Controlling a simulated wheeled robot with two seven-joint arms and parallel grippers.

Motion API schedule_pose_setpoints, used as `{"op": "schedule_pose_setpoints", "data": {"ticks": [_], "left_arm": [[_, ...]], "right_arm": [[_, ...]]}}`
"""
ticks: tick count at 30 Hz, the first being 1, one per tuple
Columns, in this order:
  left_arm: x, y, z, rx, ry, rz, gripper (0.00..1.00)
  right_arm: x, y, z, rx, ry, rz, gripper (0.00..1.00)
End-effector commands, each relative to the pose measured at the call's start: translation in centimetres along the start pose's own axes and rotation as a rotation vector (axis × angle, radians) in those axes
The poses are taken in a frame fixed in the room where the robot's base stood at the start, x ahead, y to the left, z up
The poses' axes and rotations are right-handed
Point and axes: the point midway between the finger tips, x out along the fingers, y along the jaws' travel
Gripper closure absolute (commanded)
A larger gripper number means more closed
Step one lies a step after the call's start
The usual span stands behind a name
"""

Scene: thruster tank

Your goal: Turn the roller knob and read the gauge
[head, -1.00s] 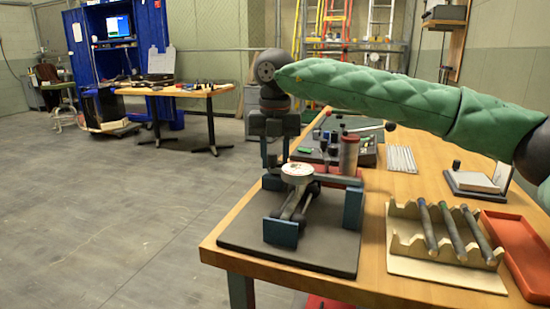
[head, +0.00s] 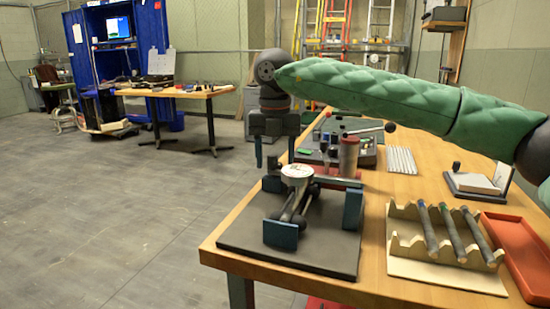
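A dark fixture plate (head: 318,258) lies on the near left corner of the wooden table. On it stand blue blocks (head: 281,234) around a set of grey rollers (head: 296,205) with dark rounded ends. A round gauge with a white face (head: 297,171) sits above the rollers; its reading is too small to make out. I cannot tell which rounded end is the roller knob. My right gripper (head: 275,160), on the green-sleeved arm, points down above and behind the gauge, its fingers apart and empty. My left gripper is out of view.
A red-and-grey cylinder (head: 349,155) stands close behind the fixture. A wooden rack (head: 405,262) with dark rods and a red tray (head: 520,250) lie at the right. A dark panel with knobs (head: 365,155) is farther back. Free floor lies left of the table.

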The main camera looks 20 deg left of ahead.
Motion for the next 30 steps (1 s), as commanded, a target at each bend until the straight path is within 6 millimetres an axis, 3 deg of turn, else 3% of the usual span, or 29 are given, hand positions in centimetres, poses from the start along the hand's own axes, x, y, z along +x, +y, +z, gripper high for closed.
{"op": "schedule_pose_setpoints", "data": {"ticks": [15,30], "left_arm": [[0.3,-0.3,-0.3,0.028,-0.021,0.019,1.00],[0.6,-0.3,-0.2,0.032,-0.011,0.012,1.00]], "right_arm": [[-6.8,0.0,0.1,0.002,-0.001,0.001,0.46],[-7.5,0.0,0.1,0.001,0.000,0.001,0.46]]}}
